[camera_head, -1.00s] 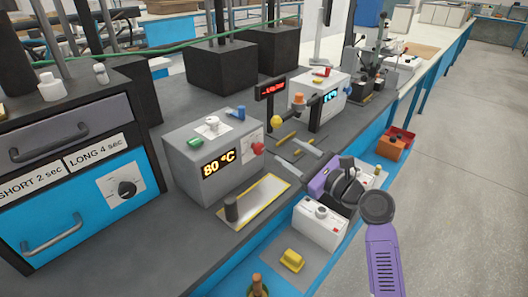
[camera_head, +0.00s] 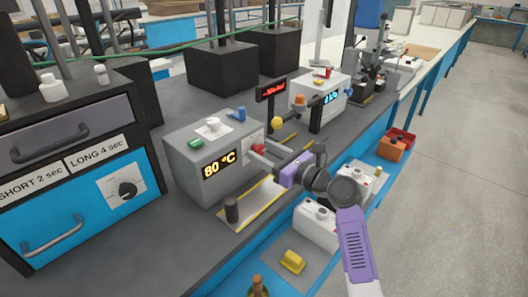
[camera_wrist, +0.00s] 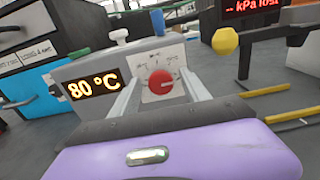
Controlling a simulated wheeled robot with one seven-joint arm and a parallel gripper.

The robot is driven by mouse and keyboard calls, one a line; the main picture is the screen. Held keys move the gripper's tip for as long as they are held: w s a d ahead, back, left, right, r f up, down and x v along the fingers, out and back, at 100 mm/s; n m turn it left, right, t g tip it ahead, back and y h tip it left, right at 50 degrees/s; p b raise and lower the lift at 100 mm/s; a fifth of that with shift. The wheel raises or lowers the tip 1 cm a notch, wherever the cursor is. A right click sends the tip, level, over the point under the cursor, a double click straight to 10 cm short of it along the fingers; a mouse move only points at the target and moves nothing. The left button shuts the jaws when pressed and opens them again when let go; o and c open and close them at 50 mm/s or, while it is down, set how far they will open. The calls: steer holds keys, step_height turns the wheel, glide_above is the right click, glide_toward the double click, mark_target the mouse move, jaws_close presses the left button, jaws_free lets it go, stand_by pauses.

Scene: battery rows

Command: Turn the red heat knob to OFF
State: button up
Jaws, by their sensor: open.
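The red heat knob (camera_wrist: 161,82) sits on a white dial plate on the side of the grey heater box (camera_head: 190,172), whose display reads 80 °C. In the head view the knob (camera_head: 257,148) shows just beyond my finger tips. My gripper (camera_head: 262,157) is open, with one finger on each side of the knob as seen in the wrist view (camera_wrist: 158,90). I cannot tell whether the fingers touch it. The dial markings are too small to read, and a pale pointer line shows on the knob's face.
On top of the heater box are a green knob (camera_head: 195,142), a white knob (camera_head: 213,124) and a blue one (camera_head: 238,114). A yellow-edged plate with a dark cylinder (camera_head: 231,209) lies in front. A yellow ball-like knob (camera_wrist: 225,41) stands to the right. The floor at right is clear.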

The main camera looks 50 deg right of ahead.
steer(key=shift+c, duration=0.2)
jaws_close()
